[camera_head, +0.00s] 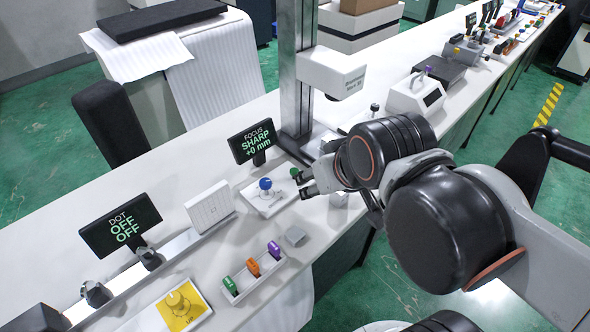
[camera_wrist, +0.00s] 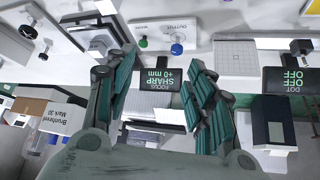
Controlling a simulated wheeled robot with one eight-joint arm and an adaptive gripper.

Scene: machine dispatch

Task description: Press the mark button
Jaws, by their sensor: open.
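A small green button (camera_head: 295,172) and a larger blue knob (camera_head: 265,184) stand on a white plate (camera_head: 259,202) at the foot of the marking machine's column. In the wrist view the green button (camera_wrist: 143,42) and blue knob (camera_wrist: 177,49) appear beyond the fingertips, near the word OUTPUT. My gripper (camera_head: 304,183) is just right of the green button in the head view. In the wrist view my gripper (camera_wrist: 157,60) is open, with its two teal-padded fingers apart and nothing between them. Contact with the button cannot be told.
The marking machine's head (camera_head: 332,72) overhangs the bench. The focus display (camera_head: 253,141) reads SHARP +0 mm; the dot display (camera_head: 121,224) reads OFF OFF.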

